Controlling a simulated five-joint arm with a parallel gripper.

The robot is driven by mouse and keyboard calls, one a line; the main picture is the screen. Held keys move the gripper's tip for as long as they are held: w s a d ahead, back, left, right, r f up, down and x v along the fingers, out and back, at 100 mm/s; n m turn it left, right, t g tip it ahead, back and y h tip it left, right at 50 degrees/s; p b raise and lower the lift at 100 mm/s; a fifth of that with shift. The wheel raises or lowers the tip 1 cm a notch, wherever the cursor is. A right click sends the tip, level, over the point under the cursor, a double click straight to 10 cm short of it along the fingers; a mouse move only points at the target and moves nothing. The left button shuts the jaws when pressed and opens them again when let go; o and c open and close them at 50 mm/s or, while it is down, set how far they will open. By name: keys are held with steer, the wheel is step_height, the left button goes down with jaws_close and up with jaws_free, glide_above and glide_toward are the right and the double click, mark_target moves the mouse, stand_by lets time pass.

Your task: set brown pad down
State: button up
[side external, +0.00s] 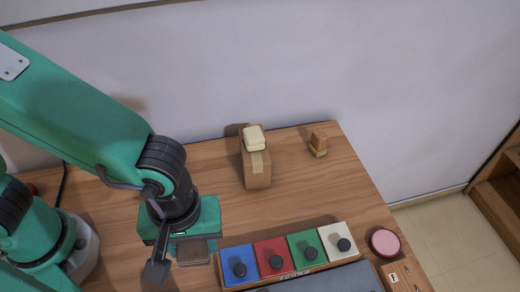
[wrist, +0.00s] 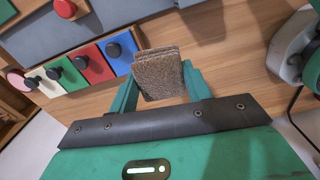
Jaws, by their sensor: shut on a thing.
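The brown pad (wrist: 158,76) is a rough, block-like pad held between the two green fingers of my gripper (wrist: 160,88) in the wrist view. In the side external view the pad (side external: 193,252) shows at the end of my gripper (side external: 185,248), low in the picture, just left of the row of coloured keys. My gripper is shut on the pad. I cannot tell whether the pad's underside touches the wooden table (side external: 110,215).
The blue key (side external: 239,264), red key (side external: 271,257), green key (side external: 306,249) and white key (side external: 339,242) have black knobs. A cardboard box (side external: 256,172) with a cream block (side external: 253,138) stands behind. A small orange-brown block (side external: 319,143) and pink disc (side external: 384,242) are right.

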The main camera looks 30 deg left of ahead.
steer(key=w+d, duration=0.9)
steer(key=w, duration=0.3)
steer(key=w+d+n, duration=0.1)
steer(key=w+d, duration=0.8)
steer(key=w, duration=0.3)
steer(key=shift+d+r, duration=0.15)
steer(key=shift+d, duration=0.25)
steer(key=shift+w, duration=0.15)
steer(key=shift+w, duration=0.1)
glide_above(341, 184)
step_height(341, 184, down, 7)
steer(key=shift+d+f, duration=0.1)
steer(key=shift+f, duration=1.9)
steer(key=shift+f, duration=0.15)
